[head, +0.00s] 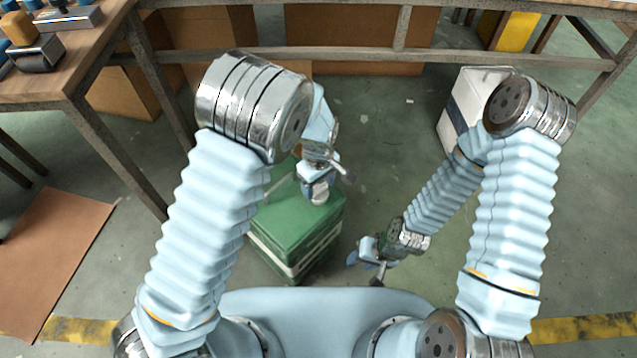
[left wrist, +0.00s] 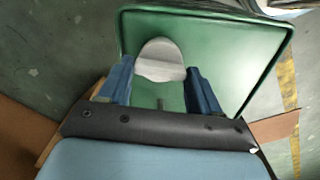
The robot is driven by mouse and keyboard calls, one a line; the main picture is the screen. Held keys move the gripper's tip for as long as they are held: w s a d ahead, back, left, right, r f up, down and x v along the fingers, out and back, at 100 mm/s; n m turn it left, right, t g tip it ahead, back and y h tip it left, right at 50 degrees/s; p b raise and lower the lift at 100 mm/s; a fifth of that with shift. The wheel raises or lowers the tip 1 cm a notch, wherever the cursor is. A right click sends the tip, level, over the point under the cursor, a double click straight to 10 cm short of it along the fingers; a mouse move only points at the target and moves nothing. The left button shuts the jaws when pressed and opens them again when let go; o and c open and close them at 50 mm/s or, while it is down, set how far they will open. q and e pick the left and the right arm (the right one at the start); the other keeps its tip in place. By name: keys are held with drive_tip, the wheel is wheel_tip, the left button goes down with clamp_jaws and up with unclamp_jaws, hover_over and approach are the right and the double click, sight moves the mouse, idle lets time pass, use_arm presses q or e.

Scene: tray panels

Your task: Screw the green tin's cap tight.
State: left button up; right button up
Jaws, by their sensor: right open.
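The green tin (head: 295,222), box-shaped with a pale band round its side, stands on the floor in the middle of the head view. Its flat green top (left wrist: 235,55) with a raised rim fills the upper part of the left wrist view. The light grey round cap (left wrist: 160,62) shows over that top. My left gripper (left wrist: 160,78) has its blue fingers on either side of the cap, closed against its edges. In the head view my left gripper (head: 318,188) is over the tin's top. How the cap sits is hidden. My right gripper (head: 365,267) is open and empty, right of the tin.
A wooden workbench (head: 90,62) with tools stands at the upper left. A white box (head: 462,100) is at the back right, partly behind my right arm. Brown cardboard boxes (head: 355,45) stand under the rear table.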

use_arm(q)
drive_tip(key=c, duration=0.5)
drive_tip(key=shift+c, duration=0.2)
